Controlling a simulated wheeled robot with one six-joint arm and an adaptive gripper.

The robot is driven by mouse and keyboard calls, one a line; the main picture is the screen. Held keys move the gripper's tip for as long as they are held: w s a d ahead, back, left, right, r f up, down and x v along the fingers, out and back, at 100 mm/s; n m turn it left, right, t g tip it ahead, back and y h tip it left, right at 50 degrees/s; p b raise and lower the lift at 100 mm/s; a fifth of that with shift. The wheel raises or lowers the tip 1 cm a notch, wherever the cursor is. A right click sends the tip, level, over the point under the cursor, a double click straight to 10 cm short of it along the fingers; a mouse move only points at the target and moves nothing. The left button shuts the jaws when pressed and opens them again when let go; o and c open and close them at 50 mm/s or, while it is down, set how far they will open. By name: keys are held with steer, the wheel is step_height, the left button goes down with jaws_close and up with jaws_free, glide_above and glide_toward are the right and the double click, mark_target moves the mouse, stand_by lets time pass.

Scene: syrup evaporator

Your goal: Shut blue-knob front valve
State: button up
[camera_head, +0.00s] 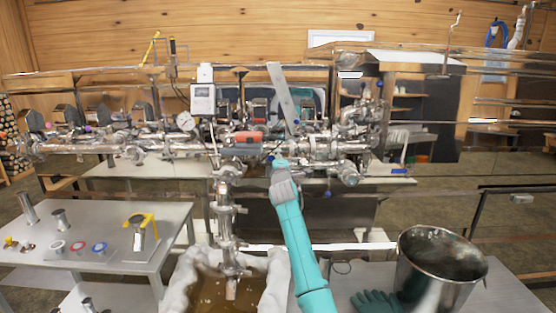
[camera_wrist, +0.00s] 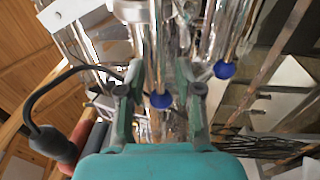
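My gripper (camera_wrist: 160,88) is open in the wrist view, with one finger on each side of a blue knob (camera_wrist: 161,100). The knob sits on a thin stem below a shiny steel pipe. I cannot tell whether the fingers touch it. A second blue knob (camera_wrist: 224,70) hangs on a stem to the right, outside the fingers. In the head view my gripper (camera_head: 278,164) is up against the front pipework, and a bit of blue (camera_head: 270,158) shows beside it. Another blue knob (camera_head: 327,194) hangs lower right. Which one is the front valve is not clear.
A red-orange handle (camera_head: 247,137) lies on the pipe just left of my gripper. A black cable loops at left in the wrist view. A cloth-lined tub of amber liquid (camera_head: 282,283), a steel bucket (camera_head: 440,270) and a green glove (camera_head: 376,302) stand below.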

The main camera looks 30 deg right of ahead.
jaws_close()
steer(key=shift+r, duration=0.15)
stand_by(0.4)
steer(key=s+d+r+m+t+y, duration=0.1)
steer(key=s+d+r+m+t, duration=0.3)
steer(key=m, duration=1.2)
steer(key=shift+s+d+r, duration=1.05)
steer(key=shift+s+r, duration=0.65)
steer(key=shift+r, duration=0.4)
